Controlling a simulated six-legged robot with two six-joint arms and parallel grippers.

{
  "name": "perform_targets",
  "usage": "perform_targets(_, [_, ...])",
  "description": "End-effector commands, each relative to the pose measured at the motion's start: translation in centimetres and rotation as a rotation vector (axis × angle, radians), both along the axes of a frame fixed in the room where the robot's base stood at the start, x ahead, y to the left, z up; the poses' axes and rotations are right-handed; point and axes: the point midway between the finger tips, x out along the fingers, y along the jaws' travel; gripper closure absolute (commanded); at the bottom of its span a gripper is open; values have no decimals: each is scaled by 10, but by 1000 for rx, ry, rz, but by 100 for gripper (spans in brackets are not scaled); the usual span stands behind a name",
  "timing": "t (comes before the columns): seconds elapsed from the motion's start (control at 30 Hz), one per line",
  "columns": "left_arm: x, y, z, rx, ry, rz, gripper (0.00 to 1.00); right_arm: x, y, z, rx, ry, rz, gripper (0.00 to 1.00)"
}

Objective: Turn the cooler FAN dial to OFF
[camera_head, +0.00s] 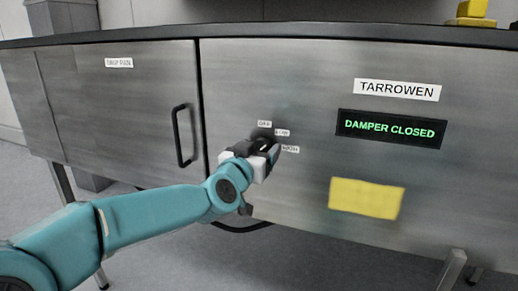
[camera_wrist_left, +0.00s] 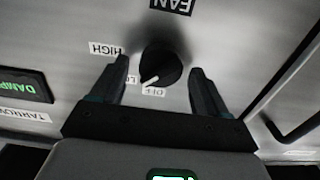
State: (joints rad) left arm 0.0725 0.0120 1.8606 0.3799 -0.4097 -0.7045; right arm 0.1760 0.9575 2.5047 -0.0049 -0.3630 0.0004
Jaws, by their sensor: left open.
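The FAN dial (camera_wrist_left: 161,66) is a round black knob on the brushed-metal cooler front (camera_head: 300,80). In the left wrist view, which is upside down, its white mark points to the lower left, around the LOW and OFF labels; I cannot tell exactly which. The OFF label (camera_wrist_left: 153,91), the partly covered LOW label (camera_wrist_left: 130,79) and the HIGH label (camera_wrist_left: 105,49) sit around it. My left gripper (camera_head: 266,146) is open, with one finger on each side of the dial in the left wrist view; contact is unclear. In the head view it hides much of the dial. My right gripper is not in view.
A door handle (camera_head: 181,136) stands out left of the dial. A lit display (camera_head: 390,127) reads DAMPER CLOSED, below a TARROWEN label (camera_head: 396,90). A yellow note (camera_head: 365,198) is below it. A yellow object (camera_head: 472,13) stands on the dark countertop (camera_head: 300,31).

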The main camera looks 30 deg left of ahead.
Motion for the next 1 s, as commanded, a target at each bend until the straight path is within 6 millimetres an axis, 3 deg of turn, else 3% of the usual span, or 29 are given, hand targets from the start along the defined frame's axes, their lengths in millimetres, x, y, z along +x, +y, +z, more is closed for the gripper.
perform_targets(0.37, [7,2,0,0,0,0,25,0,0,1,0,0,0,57])
perform_targets(0.53, [7,2,0,0,1,0,80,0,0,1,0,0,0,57])
perform_targets(1.0, [7,2,-2,-98,-23,0,81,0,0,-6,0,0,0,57])
